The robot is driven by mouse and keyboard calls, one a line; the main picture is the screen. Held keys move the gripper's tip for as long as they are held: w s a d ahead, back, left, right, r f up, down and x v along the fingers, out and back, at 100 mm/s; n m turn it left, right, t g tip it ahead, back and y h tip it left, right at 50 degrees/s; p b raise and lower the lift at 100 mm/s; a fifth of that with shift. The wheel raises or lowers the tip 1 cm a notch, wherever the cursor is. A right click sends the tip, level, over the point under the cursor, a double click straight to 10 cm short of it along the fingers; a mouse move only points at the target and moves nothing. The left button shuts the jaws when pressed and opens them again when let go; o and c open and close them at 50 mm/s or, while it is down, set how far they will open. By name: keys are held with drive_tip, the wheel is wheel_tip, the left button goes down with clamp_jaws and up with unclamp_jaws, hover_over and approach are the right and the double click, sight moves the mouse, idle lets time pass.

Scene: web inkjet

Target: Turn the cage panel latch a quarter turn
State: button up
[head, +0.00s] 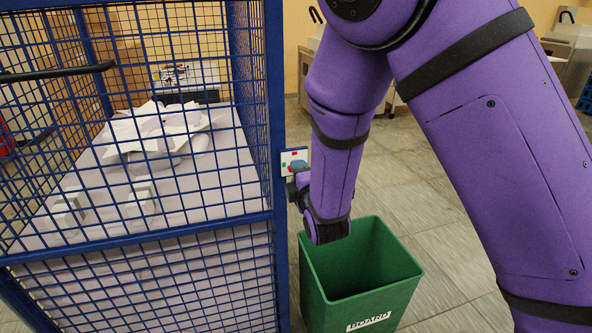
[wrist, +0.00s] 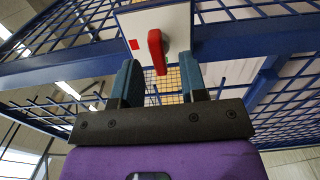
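The cage panel latch is a red handle (wrist: 156,48) on a white plate (wrist: 178,22) with a red square on it, fixed to the blue cage frame. In the wrist view the handle points down toward my gripper. My gripper (wrist: 160,74) is open. Its two teal fingers stand either side of the handle's lower end, with a visible gap on each side. In the head view my gripper (head: 298,166) is right at the plate.
A blue mesh cage (head: 277,190) fills the left, with crumpled white paper (head: 165,130) inside on a pale surface. A green bin (head: 398,285) marked BOARD stands on the floor just below my wrist. Tiled floor (head: 400,190) lies open behind the bin.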

drive_tip(key=v, duration=0.8)
drive_tip(key=shift+r, duration=0.1)
drive_tip(key=s+d+r+m+g+h, duration=0.25)
drive_tip(key=d+r+m+g, duration=0.45)
drive_tip(key=d+r+m, duration=0.65)
drive_tip(key=s+d+r+m+g, duration=0.1)
drive_tip(key=s+d+r+m, duration=0.1)
drive_tip(key=s+d, duration=0.2)
drive_tip(key=s+d+r+m+g+h, duration=0.1)
drive_tip(key=s+d+r+m+g, duration=0.1)
drive_tip(key=s, duration=0.8)
drive_tip(key=s+d+r+m+g+h, duration=0.1)
drive_tip(key=s+d+r+m+g, duration=0.1)
drive_tip(key=s+d+m, duration=0.2)
drive_tip(key=s+d, duration=0.3)
drive_tip(key=shift+s, duration=0.35)
drive_tip(key=shift+d+r+h, duration=0.1)
drive_tip(key=shift+h, duration=0.15)
